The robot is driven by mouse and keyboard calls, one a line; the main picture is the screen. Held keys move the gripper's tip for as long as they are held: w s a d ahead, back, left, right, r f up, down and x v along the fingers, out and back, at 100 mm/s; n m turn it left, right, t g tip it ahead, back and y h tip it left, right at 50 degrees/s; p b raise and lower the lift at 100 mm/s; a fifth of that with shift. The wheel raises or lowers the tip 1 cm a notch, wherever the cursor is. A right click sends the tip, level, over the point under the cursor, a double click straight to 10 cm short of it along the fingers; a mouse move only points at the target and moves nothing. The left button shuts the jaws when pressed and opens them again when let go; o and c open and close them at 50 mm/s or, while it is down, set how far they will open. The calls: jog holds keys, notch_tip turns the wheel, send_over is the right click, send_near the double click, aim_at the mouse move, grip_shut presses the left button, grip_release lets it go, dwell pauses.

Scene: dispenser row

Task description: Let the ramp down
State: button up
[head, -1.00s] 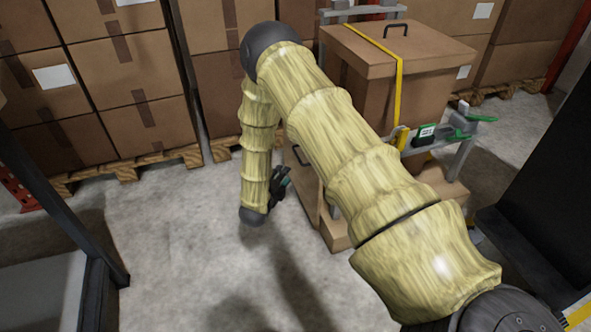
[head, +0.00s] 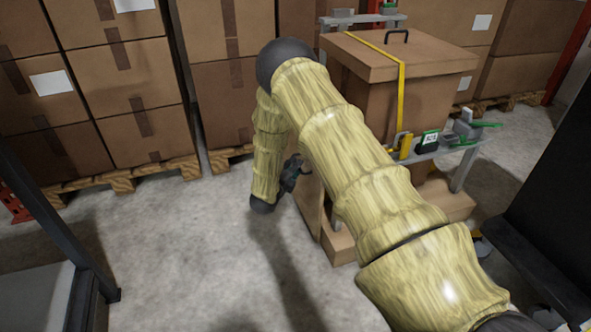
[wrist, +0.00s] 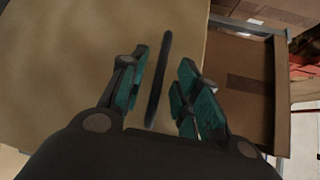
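The ramp (head: 309,205) looks like a tan board standing upright against the left side of the low wooden base under a crate. In the wrist view the ramp (wrist: 80,60) fills the left and middle, with a dark bar handle (wrist: 158,80) on its face. My gripper (head: 290,173) is beside the board's face in the head view, partly hidden by my arm. In the wrist view my gripper (wrist: 163,66) is open, with the handle between its two teal-padded fingers. Gaps show on both sides of the handle. The ramp's upper part is hidden behind my arm in the head view.
A lidded brown crate (head: 430,65) with a yellow strap (head: 401,95) stands on the base (head: 343,246). Stacked cartons (head: 120,85) line the back. The concrete floor (head: 190,250) left of the ramp is clear.

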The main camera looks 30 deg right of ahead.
jog(key=shift+x, duration=1)
grip_shut()
